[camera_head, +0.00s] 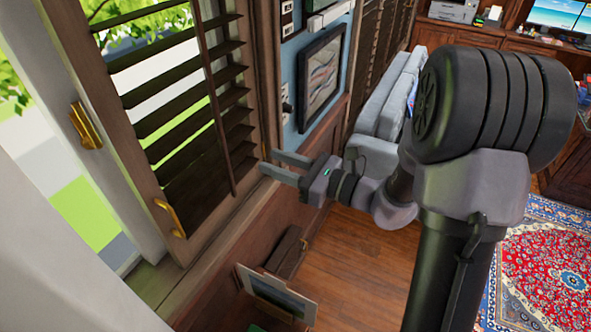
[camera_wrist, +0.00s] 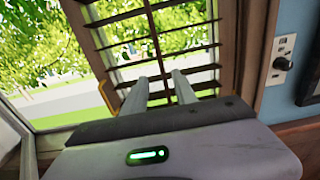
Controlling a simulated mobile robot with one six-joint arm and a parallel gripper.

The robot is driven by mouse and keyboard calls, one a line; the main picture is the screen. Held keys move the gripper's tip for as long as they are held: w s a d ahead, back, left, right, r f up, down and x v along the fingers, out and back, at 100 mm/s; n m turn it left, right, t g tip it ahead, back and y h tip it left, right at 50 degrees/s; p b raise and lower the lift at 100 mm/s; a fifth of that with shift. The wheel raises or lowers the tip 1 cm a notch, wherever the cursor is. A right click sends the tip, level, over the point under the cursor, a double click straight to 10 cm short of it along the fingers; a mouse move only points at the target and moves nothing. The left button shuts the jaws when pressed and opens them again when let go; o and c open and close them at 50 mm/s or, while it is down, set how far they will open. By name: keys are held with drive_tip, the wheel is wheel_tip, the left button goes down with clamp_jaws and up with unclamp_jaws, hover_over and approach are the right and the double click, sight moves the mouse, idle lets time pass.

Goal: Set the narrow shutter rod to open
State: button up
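The narrow shutter rod (camera_head: 217,105) is a thin dark upright bar across the slats of a dark wood shutter (camera_head: 160,176). It also shows in the wrist view (camera_wrist: 154,30), running down toward the space between my fingertips. The slats have gaps with bright greenery behind; in the head view the lower slats look more overlapped. My gripper (camera_head: 268,162) is open and empty, its two fingers pointing left toward the shutter's right frame. In the wrist view my gripper (camera_wrist: 160,76) has its fingers apart, with the rod beyond. I see no contact with the rod.
Brass handles (camera_head: 170,218) (camera_head: 84,125) sit left of the slats. A blue wall panel with a framed picture (camera_head: 321,76) and a black knob (camera_wrist: 283,64) is to the right. A grey sofa (camera_head: 390,97) stands behind. A picture frame (camera_head: 277,296) is below.

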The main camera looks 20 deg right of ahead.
drive_tip(key=v, duration=0.5)
drive_tip(key=shift+s+d, duration=0.15)
